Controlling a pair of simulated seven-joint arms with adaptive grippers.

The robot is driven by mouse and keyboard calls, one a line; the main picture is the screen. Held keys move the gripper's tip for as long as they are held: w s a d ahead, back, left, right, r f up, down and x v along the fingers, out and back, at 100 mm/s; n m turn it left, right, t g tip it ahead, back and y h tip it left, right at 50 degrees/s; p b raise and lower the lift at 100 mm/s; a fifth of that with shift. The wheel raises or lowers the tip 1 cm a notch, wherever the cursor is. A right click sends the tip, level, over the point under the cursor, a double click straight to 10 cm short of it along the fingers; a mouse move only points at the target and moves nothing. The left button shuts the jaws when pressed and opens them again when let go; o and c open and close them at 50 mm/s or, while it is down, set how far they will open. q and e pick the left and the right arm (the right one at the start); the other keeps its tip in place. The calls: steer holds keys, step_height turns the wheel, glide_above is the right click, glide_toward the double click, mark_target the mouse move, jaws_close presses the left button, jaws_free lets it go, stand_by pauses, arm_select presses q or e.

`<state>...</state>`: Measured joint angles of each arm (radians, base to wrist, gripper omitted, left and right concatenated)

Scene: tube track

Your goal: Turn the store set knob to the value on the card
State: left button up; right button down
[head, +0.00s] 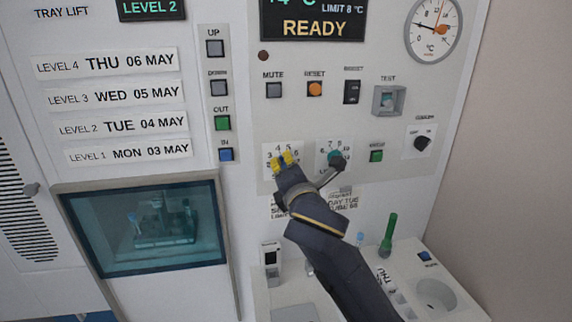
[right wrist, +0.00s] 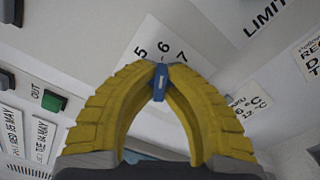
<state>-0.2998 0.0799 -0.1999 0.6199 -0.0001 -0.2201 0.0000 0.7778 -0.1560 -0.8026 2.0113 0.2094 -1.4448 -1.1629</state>
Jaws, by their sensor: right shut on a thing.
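Two numbered dials sit side by side on the panel. My right gripper (head: 283,161) reaches the left dial (head: 271,150) from below. In the right wrist view, its yellow fingers (right wrist: 160,72) are shut on a blue knob (right wrist: 160,84). The knob's end lies close below the 6, with the 5 and 7 on either side. I cannot read the name of this dial. The right dial has a teal knob (head: 335,157). A white card (head: 342,201) with "DAY TUE" is below the dials, partly hidden by my arm. My left gripper is not in view.
A READY display (head: 314,27) is above, with the orange RESET button (head: 315,89) under it. A green button (head: 376,156) and a black knob (head: 422,143) are to the right. A green tube (head: 389,232) stands on the lower ledge. A window (head: 215,225) is at lower left.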

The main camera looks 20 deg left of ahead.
steer(key=shift+d+r, duration=0.1)
steer(key=shift+r, duration=0.1)
steer(key=c, duration=1.6)
jaws_free()
steer(key=shift+w, duration=0.1)
steer(key=shift+o, duration=0.7)
steer(key=shift+f, duration=0.15)
steer(key=v, duration=1.2)
